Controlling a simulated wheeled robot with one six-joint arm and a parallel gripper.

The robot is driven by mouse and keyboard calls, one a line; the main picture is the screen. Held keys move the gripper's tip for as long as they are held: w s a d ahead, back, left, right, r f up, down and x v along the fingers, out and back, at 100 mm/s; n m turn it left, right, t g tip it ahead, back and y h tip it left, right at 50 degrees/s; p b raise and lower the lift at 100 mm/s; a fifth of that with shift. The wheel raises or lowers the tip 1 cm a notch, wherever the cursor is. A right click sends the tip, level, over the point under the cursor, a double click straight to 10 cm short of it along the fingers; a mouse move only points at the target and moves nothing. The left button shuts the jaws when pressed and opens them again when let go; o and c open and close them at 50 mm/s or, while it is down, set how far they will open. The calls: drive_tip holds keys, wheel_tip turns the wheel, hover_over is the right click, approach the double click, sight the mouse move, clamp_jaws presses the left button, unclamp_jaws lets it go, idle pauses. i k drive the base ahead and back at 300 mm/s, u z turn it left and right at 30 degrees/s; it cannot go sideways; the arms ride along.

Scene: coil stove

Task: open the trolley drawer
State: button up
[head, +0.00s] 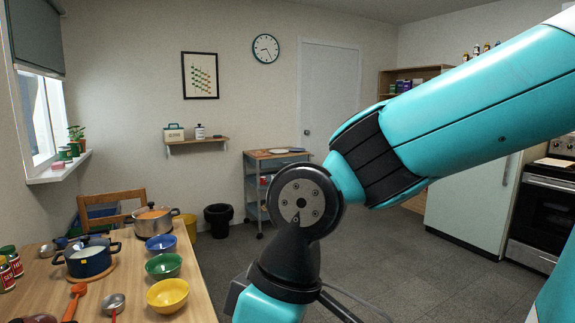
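The trolley (251,190) stands against the far wall, left of the door. It has a wooden top, a blue-grey frame and castors. My arm's dark joint covers its lower right part. Its drawer cannot be clearly made out at this distance, so I cannot tell whether it is open or shut. My arm crosses the right and middle of the head view, well in front of the trolley. My gripper's fingertips do not show.
A wooden table (124,283) at the lower left holds pots and bowls. A chair (115,197) stands behind it. A black bin (218,216) stands left of the trolley. A fridge (470,205) and stove (543,215) are right. Grey floor (390,250) between is clear.

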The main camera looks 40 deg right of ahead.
sight(278, 159)
drive_tip(key=z, duration=0.35)
drive_tip(key=k, duration=0.4)
drive_tip(key=z, duration=0.8)
drive_tip(key=i, duration=2.6)
drive_tip(key=u, duration=0.15)
drive_tip(key=i, duration=3.9)
drive_tip(key=u, duration=0.1)
